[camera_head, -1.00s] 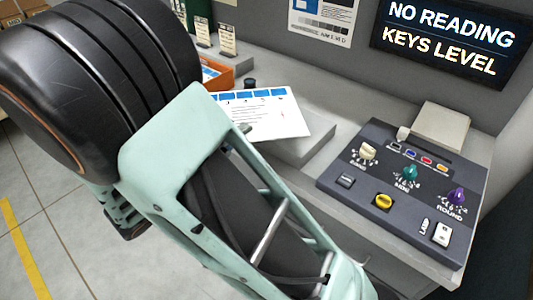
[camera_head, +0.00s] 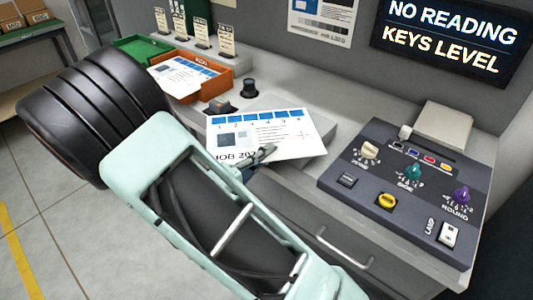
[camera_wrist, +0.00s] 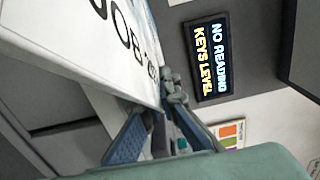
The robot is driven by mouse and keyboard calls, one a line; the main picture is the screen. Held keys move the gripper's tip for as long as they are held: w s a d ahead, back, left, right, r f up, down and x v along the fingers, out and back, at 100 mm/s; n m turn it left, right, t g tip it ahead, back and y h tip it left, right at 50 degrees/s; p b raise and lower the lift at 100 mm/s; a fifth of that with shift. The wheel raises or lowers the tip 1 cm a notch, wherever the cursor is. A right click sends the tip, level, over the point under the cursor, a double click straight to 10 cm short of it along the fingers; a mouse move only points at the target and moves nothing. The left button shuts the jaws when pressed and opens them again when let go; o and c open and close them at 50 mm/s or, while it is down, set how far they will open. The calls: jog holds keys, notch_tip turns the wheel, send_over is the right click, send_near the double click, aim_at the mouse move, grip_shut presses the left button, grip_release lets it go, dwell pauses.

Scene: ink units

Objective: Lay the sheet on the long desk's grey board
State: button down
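The white sheet (camera_head: 285,137) has a row of blue numbered squares and printed "JOB" lettering, partly covered by my gripper. It is over the light grey board (camera_head: 322,124) on the long desk, whose right and far edges show around it. I cannot tell whether the sheet touches the board. My gripper (camera_head: 264,155) is at the sheet's near edge. In the wrist view my gripper (camera_wrist: 172,88) has its fingertips together at the edge of the sheet (camera_wrist: 95,45), pinching it.
A dark control panel (camera_head: 345,180) with knobs and buttons stands right of the board. Behind left are an orange tray (camera_head: 205,88) holding another sheet, a green tray (camera_head: 140,48), a black knob (camera_head: 249,88) and small label cards. A lit sign (camera_head: 450,35) hangs on the wall.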

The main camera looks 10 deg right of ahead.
jog(key=c, duration=2.6)
grip_release()
jog(key=shift+f, duration=0.15)
jog(key=o, duration=0.4)
jog(key=shift+o, duration=0.2)
